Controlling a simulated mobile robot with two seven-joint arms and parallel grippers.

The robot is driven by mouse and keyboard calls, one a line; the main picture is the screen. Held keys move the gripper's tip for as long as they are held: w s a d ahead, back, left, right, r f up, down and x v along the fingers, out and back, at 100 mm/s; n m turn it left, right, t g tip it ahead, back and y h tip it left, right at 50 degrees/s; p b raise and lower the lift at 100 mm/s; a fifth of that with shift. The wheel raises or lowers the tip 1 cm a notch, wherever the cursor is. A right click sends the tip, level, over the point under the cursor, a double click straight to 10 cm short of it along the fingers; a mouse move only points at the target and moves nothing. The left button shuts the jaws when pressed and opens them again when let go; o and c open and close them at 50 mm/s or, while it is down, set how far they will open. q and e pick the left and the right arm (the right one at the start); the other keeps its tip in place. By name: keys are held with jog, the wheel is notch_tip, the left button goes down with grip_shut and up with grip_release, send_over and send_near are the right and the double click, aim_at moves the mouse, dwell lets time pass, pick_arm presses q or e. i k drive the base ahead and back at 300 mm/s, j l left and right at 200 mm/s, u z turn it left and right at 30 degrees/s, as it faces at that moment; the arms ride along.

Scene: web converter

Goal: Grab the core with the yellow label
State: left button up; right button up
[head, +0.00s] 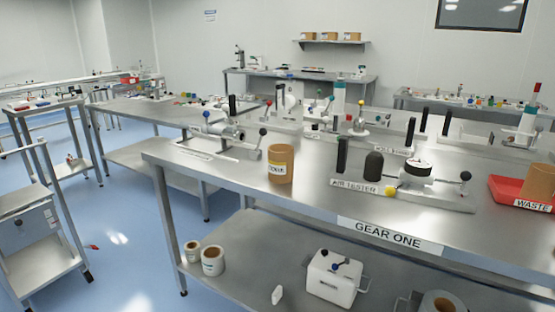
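A brown cardboard core (288,158) stands upright on the near steel table, left of the table's middle. Nothing touches the core. Neither of my grippers shows in the head view.
Behind the core stands a metal fixture (222,129) with lever knobs. To its right is the air tester (415,170) with a gauge. White rolls (212,262) and a white box (333,282) sit on the lower shelf.

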aim_at(280, 155)
jog(key=i+j+z, duration=0.1)
jog(key=j, duration=0.25)
jog(key=i+j+z, duration=0.1)
jog(key=i+j, duration=0.15)
jog(key=i+j+z, duration=0.1)
jog(key=j, duration=0.4)
jog(key=i+j+z, duration=0.1)
jog(key=j, duration=0.3)
jog(key=i+j+z, duration=0.1)
jog(key=i+j, duration=0.15)
jog(key=j, duration=0.15)
jog(key=i+j+z, duration=0.1)
jog(key=j, duration=0.3)
jog(key=i+j+z, duration=0.1)
jog(key=j, duration=0.3)
